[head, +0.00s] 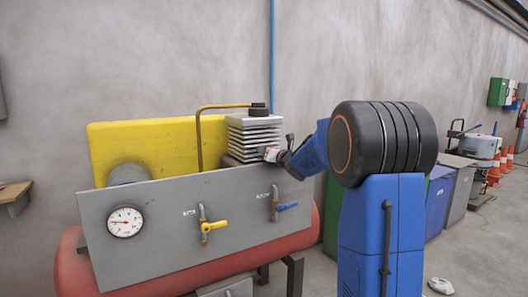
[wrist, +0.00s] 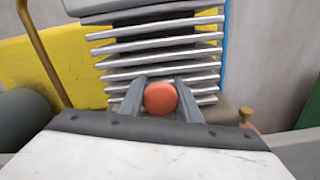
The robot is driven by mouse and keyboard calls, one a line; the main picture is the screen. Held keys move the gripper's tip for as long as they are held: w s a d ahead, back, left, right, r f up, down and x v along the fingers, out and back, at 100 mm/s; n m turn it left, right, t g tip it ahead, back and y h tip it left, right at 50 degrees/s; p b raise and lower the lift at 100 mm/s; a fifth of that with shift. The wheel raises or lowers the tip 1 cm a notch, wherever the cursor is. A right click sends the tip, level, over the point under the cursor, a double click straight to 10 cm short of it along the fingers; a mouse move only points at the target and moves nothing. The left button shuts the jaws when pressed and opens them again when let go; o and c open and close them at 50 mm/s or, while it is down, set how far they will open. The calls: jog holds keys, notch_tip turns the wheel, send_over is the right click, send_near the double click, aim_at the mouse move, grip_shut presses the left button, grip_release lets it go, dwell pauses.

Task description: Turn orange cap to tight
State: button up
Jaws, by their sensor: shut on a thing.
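The orange cap (wrist: 160,98) shows in the wrist view as a round orange disc between the two dark fingers of my gripper (wrist: 160,97). The fingers are shut on it, one on each side. It sits in front of the lower part of a stack of grey cooling fins (wrist: 155,55). In the head view my gripper (head: 271,154) is at the base of the same finned block (head: 253,133), above the grey panel. The cap cannot be made out in the head view. Any mark showing how tight the cap is cannot be seen.
The grey panel (head: 160,225) carries a round gauge (head: 124,221), a yellow-handled valve (head: 213,226) and a blue-handled valve (head: 286,206). A yellow guard (head: 150,140) and a copper pipe (head: 199,140) stand behind it. A red tank (head: 75,265) lies below.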

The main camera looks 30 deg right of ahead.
jog(key=o, duration=1)
jog(key=shift+s, duration=0.1)
jog(key=s, duration=1.7)
jog(key=shift+s+d, duration=0.15)
jog(key=shift+d, duration=0.15)
jog(key=shift+o, duration=0.3)
